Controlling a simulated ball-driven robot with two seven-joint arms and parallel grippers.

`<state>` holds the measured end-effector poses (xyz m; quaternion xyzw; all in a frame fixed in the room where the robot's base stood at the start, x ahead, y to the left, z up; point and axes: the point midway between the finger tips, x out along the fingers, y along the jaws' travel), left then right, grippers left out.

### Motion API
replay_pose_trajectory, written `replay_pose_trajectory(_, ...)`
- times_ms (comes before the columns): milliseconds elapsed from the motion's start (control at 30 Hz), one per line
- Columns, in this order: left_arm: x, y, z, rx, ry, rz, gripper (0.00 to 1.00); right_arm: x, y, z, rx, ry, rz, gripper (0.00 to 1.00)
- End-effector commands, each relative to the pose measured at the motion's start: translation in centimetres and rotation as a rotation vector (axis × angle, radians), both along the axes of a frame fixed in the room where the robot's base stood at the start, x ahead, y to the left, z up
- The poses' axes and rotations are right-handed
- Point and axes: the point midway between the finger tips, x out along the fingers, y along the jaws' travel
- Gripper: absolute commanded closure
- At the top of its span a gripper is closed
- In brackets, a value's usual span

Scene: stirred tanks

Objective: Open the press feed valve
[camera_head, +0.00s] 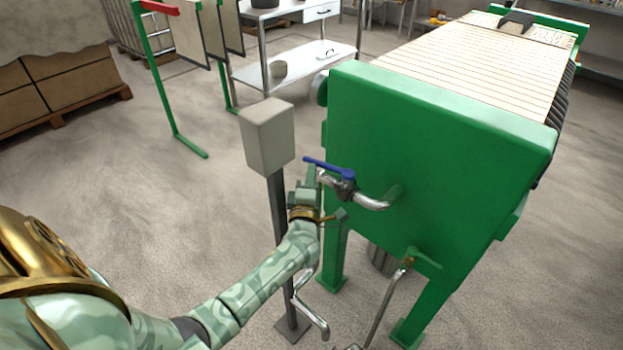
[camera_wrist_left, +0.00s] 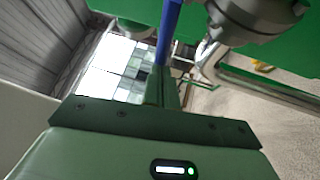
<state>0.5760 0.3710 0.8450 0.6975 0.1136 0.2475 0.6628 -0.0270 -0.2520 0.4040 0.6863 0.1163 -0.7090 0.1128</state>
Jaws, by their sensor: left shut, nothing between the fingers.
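The press feed valve (camera_head: 345,188) sits on a bright metal pipe coming out of the green end plate of the press. Its blue lever (camera_head: 328,168) points left from the valve body, just above the pipe. My left gripper (camera_head: 312,180) is at the free end of the lever, with its fingers shut and empty. In the left wrist view the blue lever (camera_wrist_left: 169,32) runs up from the fingertips (camera_wrist_left: 163,80), and the grey valve body (camera_wrist_left: 255,15) is at the upper right. Whether the fingers touch the lever I cannot tell. My right gripper is not in view.
The green press (camera_head: 430,140) fills the right. A grey box on a post (camera_head: 268,138) stands close left of my left gripper. A lower pipe with a small fitting (camera_head: 408,262) is below the valve.

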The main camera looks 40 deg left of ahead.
Motion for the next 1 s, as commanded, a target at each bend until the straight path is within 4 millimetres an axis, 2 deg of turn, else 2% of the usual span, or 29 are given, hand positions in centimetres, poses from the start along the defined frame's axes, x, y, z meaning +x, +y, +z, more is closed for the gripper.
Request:
replay_pose_trajectory(433, 1.16, 0.65, 0.02, 0.001, 0.0, 0.0, 1.0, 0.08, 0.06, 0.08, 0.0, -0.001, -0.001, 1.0)
replay_pose_trajectory(867, 1.19, 0.65, 0.01, 0.001, 0.0, 0.0, 1.0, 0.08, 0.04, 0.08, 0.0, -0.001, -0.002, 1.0)
replay_pose_trajectory(1000, 0.59, 0.31, -0.13, 0.0, 0.001, 0.0, 1.0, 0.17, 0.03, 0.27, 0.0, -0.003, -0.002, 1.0)
